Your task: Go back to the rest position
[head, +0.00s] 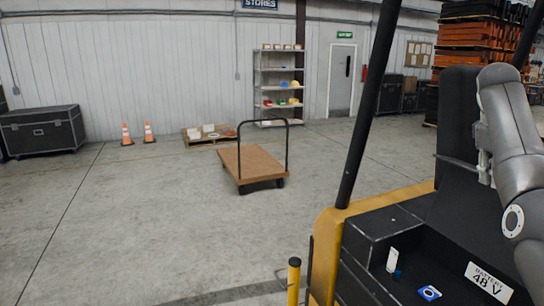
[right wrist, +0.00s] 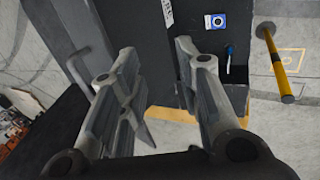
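My right arm comes in at the right edge of the head view. Its gripper (head: 485,165) hangs in front of the black seat back of a yellow and black vehicle and is partly hidden by my arm. In the right wrist view the two grey fingers of my right gripper (right wrist: 157,62) stand apart with nothing between them. Dark panels of the vehicle lie beyond them. My left arm and left gripper are not in view. No totes are clearly held anywhere.
The vehicle (head: 385,228) with its black posts fills the right foreground. A yellow post (head: 294,282) stands beside it. A platform cart (head: 252,164), traffic cones (head: 148,133), a black case (head: 42,132) and a shelf (head: 279,85) stand farther back. The floor at left is clear.

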